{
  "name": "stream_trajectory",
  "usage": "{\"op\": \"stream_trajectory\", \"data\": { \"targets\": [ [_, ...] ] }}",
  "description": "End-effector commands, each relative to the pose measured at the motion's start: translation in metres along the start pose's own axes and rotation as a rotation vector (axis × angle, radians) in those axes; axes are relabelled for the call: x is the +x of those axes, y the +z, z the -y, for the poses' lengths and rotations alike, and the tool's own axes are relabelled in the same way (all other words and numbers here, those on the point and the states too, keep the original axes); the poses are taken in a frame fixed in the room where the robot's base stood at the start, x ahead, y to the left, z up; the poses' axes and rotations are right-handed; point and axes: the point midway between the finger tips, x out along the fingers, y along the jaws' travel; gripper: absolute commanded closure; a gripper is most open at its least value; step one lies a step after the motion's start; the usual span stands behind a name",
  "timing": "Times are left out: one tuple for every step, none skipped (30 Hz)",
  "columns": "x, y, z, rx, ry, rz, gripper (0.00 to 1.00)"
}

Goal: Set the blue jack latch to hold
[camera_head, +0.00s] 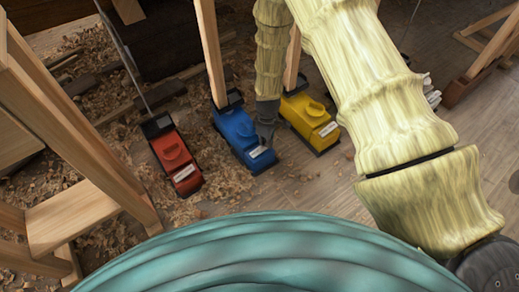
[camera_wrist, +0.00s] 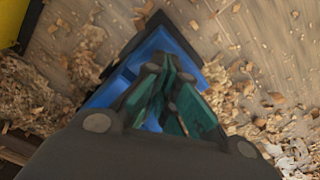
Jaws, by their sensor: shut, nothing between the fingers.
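The blue jack (camera_head: 232,124) stands on the floor between a red and a yellow one, with a wooden post at its back end and a white label on its front end. My gripper (camera_head: 265,138) is over its right front part, pointing down. In the wrist view the shut fingers (camera_wrist: 163,72) lie over the blue jack (camera_wrist: 186,40), with nothing between them. I cannot tell whether they touch it. The latch is not clearly made out; the gripper covers part of the jack's top, so its setting cannot be read.
The red jack (camera_head: 175,160) is to the left and the yellow jack (camera_head: 308,118) close on the right. A wooden stand (camera_head: 85,205) is at the left. Wood shavings litter the floor; planks at the right front are clearer.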

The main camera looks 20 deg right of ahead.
Motion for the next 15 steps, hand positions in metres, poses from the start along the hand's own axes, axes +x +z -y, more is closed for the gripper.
{"op": "stream_trajectory", "data": {
  "targets": [
    [0.0012, 0.0000, 0.0004, 0.000, -0.001, 0.000, 1.00],
    [0.0015, 0.0000, 0.0005, 0.000, -0.001, 0.000, 1.00],
    [0.0019, 0.0000, 0.0004, 0.000, -0.001, 0.000, 1.00],
    [0.0023, 0.0000, 0.0005, 0.000, -0.001, 0.000, 1.00],
    [0.0026, 0.0000, 0.0004, 0.000, -0.001, 0.000, 1.00],
    [0.0031, 0.0000, 0.0005, 0.000, -0.001, 0.000, 1.00],
    [0.0034, 0.0000, 0.0004, 0.000, -0.001, 0.000, 1.00],
    [0.0037, 0.0000, 0.0004, 0.000, -0.001, 0.000, 1.00],
    [0.0041, 0.0000, 0.0004, 0.000, -0.001, 0.000, 1.00],
    [0.0044, 0.0000, 0.0004, 0.000, -0.001, 0.000, 1.00],
    [0.0048, 0.0000, 0.0004, 0.000, -0.001, 0.000, 1.00],
    [0.0052, 0.0000, 0.0004, 0.000, -0.001, 0.000, 1.00],
    [0.0055, 0.0000, 0.0004, 0.000, -0.001, 0.000, 1.00],
    [0.0058, 0.0000, 0.0004, 0.000, -0.001, 0.000, 1.00],
    [0.0063, 0.0000, 0.0003, 0.000, -0.001, 0.000, 1.00]
  ]
}}
